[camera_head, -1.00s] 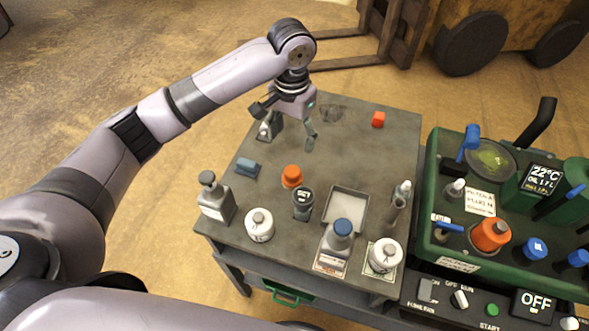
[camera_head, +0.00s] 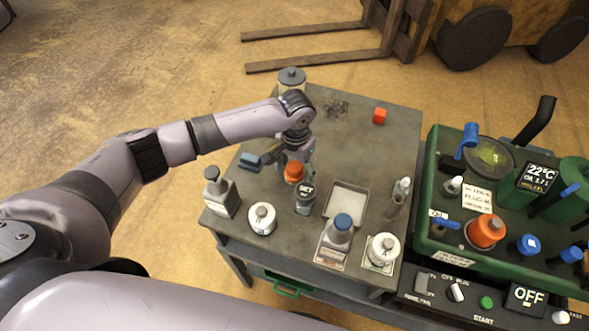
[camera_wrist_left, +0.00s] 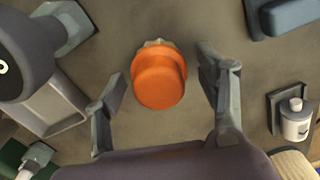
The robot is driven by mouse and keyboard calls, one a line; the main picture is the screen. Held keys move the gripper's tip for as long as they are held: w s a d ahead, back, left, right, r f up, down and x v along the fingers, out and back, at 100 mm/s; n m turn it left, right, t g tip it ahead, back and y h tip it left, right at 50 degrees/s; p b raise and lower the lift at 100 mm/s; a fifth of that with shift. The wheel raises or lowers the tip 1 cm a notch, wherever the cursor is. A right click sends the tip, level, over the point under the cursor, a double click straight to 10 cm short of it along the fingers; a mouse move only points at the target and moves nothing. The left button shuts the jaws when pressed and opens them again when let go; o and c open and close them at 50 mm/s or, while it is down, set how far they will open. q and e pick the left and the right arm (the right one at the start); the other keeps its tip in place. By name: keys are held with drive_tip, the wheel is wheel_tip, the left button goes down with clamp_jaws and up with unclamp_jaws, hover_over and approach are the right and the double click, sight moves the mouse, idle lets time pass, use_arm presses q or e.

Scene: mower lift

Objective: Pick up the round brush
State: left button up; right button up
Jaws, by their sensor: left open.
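The round brush (camera_head: 294,173) appears to be the round orange knob-shaped thing on the grey bench, just behind a dark cylinder marked SET. In the left wrist view the orange brush (camera_wrist_left: 160,80) is seen from above, with a pale ragged edge showing at its far side. My left gripper (camera_head: 288,158) is directly over it in the head view. In the left wrist view my left gripper (camera_wrist_left: 162,72) is open and empty, with one finger on each side of the brush and gaps between. My right gripper is out of view.
The dark SET cylinder (camera_head: 305,198) stands close in front, and a blue block (camera_head: 250,160) lies to the left.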

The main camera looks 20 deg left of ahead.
sight(295, 165)
use_arm(q)
drive_tip(key=shift+f, duration=0.15)
drive_tip(key=c, duration=1.2)
drive_tip(key=shift+c, duration=0.2)
wheel_tip(295, 165, up, 20)
drive_tip(key=b, duration=0.1)
drive_tip(key=shift+b, duration=0.4)
drive_tip(key=o, duration=0.6)
drive_tip(key=c, duration=0.5)
